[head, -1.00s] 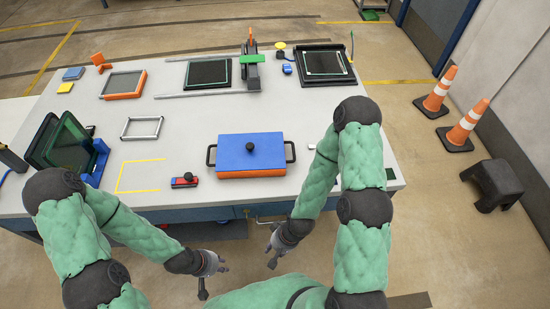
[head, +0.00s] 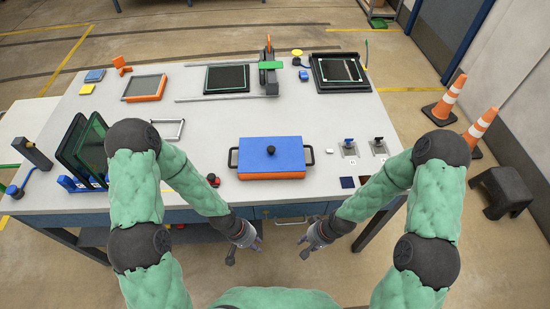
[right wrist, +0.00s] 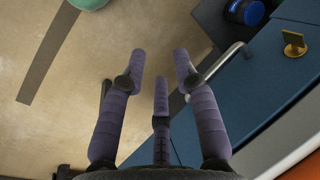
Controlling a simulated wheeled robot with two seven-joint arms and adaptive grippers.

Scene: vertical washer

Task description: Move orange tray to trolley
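In the head view, an orange tray (head: 271,175) sits near the front edge of the workbench. A blue lid (head: 270,152) with a black knob covers it, and a black handle sticks out at each end. My left gripper (head: 246,249) hangs in front of the bench, below and left of the tray, empty and apparently open. My right gripper (head: 305,246) hangs below and right of the tray. The right wrist view shows its spread fingers (right wrist: 160,62), open with nothing between them. I cannot identify a trolley with certainty.
Traffic cones (head: 445,100) and a black stool (head: 500,192) stand on the floor at right.

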